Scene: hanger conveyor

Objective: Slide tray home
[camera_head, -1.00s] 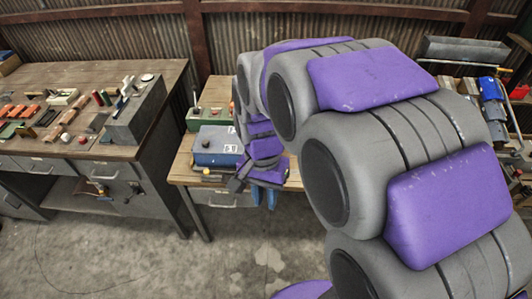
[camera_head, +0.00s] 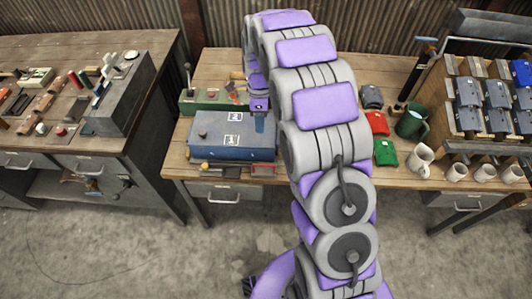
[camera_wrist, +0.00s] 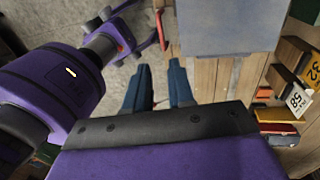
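My gripper (camera_head: 260,123) is only partly visible in the head view, at the right end of the blue box (camera_head: 238,130) on the middle workbench. In the wrist view my gripper (camera_wrist: 160,85) has its two blue fingers apart, with nothing seen between them. A blue-grey panel (camera_wrist: 228,27) shows beyond the fingers; I cannot tell whether it is the box. A small silver-and-red piece (camera_head: 224,171) lies along the box's front at the bench edge. I cannot pick out a tray for certain. My arm hides the bench right of the box.
A green box with a lever (camera_head: 208,100) stands behind the blue box. Right of my arm are red (camera_head: 378,122) and green (camera_head: 385,152) items, a green mug (camera_head: 412,122), several white mugs and a rack. Another cluttered bench (camera_head: 110,45) stands left.

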